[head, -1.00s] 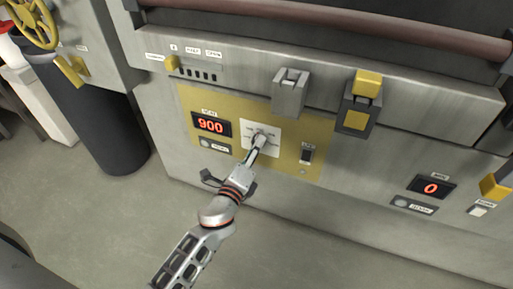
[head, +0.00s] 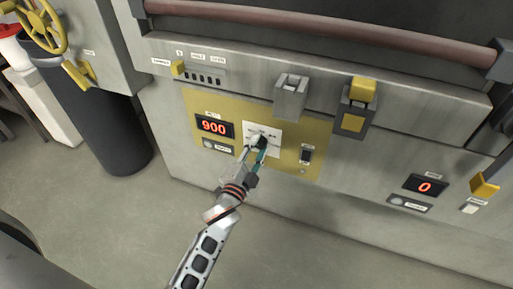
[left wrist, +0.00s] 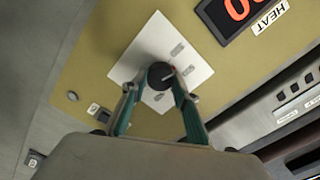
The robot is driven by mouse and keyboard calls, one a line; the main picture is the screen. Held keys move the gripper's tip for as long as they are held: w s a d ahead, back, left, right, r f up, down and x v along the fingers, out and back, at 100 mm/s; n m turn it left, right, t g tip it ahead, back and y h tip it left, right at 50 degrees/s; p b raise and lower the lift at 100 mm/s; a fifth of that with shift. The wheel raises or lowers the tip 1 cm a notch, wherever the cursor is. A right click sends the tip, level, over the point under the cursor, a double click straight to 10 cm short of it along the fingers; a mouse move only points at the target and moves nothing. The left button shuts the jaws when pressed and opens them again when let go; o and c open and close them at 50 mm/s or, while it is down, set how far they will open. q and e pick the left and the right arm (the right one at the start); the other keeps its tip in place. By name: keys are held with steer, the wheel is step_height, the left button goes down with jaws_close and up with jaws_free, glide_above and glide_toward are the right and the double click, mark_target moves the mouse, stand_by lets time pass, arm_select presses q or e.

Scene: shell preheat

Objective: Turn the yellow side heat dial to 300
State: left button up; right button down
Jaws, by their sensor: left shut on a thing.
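The heat dial (left wrist: 160,76) is a dark round knob on a white marked plate (head: 276,131), set in the yellow panel (head: 222,105). A red mark shows by the dial's edge in the left wrist view. My left gripper (head: 257,148) reaches up to the dial in the head view. In the left wrist view its two teal fingers (left wrist: 160,88) are shut on the dial, one on each side. The red heat display (head: 213,127) reads 900. My right gripper is not in view.
A small dark switch (head: 306,154) sits right of the dial. A grey latch (head: 291,96) and a yellow-and-grey latch (head: 355,107) are above. A second display (head: 425,186) at right reads 0. A dark cylinder (head: 95,120) stands at left.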

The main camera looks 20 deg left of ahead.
arm_select(q)
steer(key=n, duration=0.1)
steer(key=n+p, duration=0.1)
steer(key=shift+r+n, duration=0.3)
steer(key=shift+n, duration=0.1)
steer(key=shift+f+n+p, duration=0.1)
steer(key=shift+n+p, duration=0.65)
steer(key=shift+n, duration=0.35)
steer(key=shift+a+n, duration=0.1)
steer(key=shift+n, duration=0.2)
steer(key=shift+c, duration=0.2)
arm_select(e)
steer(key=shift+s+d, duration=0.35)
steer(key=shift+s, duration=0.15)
arm_select(q)
steer(key=shift+o, duration=0.2)
steer(key=shift+f, duration=0.15)
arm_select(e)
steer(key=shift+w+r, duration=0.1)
arm_select(q)
steer(key=o, duration=1.1)
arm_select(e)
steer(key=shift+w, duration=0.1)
arm_select(q)
steer(key=s, duration=1.2)
steer(key=shift+a, duration=0.15)
